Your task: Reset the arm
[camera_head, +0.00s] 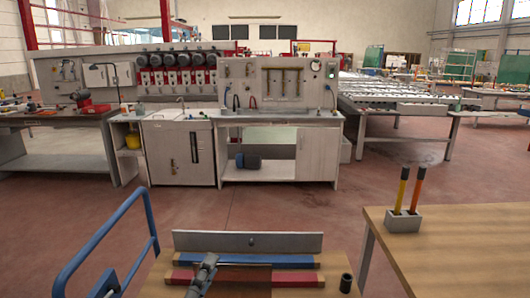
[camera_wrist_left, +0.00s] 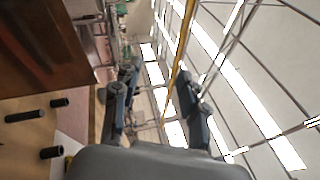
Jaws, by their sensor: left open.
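My left gripper (camera_head: 207,264) shows at the bottom of the head view, in front of the workbench's red and blue strips. In the left wrist view my left gripper (camera_wrist_left: 157,82) has its two dark fingers spread apart, with nothing between them but the distant ceiling and windows. My right gripper is in neither view.
Below me is a wooden workbench (camera_head: 335,263) with a blue strip (camera_head: 295,260), a red strip (camera_head: 297,276), an upright metal plate (camera_head: 250,243) and a black cylinder (camera_head: 346,283). A blue rail (camera_head: 100,238) stands left. Right, a wooden table (camera_head: 470,240) bears a tool holder (camera_head: 403,221).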

